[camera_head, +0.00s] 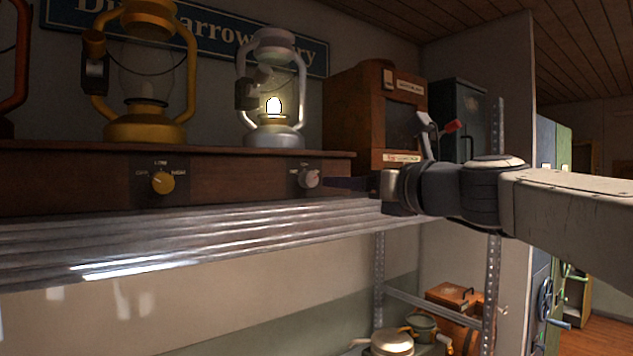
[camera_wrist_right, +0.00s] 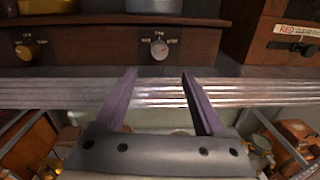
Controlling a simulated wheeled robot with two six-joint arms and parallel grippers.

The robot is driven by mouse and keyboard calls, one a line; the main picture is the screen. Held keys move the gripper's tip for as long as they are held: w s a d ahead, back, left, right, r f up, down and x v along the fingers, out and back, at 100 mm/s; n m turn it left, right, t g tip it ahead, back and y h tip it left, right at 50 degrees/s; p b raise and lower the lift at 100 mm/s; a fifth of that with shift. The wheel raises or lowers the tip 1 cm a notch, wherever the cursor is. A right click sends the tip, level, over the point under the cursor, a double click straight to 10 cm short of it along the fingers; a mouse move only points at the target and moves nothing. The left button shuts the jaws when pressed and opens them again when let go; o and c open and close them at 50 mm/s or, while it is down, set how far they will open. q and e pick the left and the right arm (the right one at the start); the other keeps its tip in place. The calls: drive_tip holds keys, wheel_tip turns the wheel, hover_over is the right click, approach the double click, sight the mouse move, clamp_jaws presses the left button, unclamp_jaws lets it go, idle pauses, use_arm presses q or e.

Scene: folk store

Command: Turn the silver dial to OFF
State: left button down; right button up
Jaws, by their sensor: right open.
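The silver dial (camera_head: 309,177) sits on the front of a wooden shelf box, below the silver lantern (camera_head: 272,90), whose lamp glows. In the right wrist view the silver dial (camera_wrist_right: 159,49) is centred ahead of the fingers, with small labels around it that are too blurred to read surely. My right gripper (camera_head: 345,183) comes in from the right, just right of the dial in the head view. In the wrist view its two purple fingers (camera_wrist_right: 158,76) are apart and empty, short of the dial. My left gripper is not in view.
A yellow dial (camera_head: 163,182) sits further left under a yellow lantern (camera_head: 146,75). A wooden cabinet (camera_head: 353,107) stands right of the silver lantern. A ridged metal shelf edge (camera_head: 200,240) runs below the dials. Pots and boxes stand on a lower shelf.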

sight(312, 181)
drive_tip(key=p+x, duration=0.3)
drive_tip(key=x, duration=0.7)
drive_tip(key=shift+a, duration=0.1)
drive_tip(key=shift+c, duration=0.3)
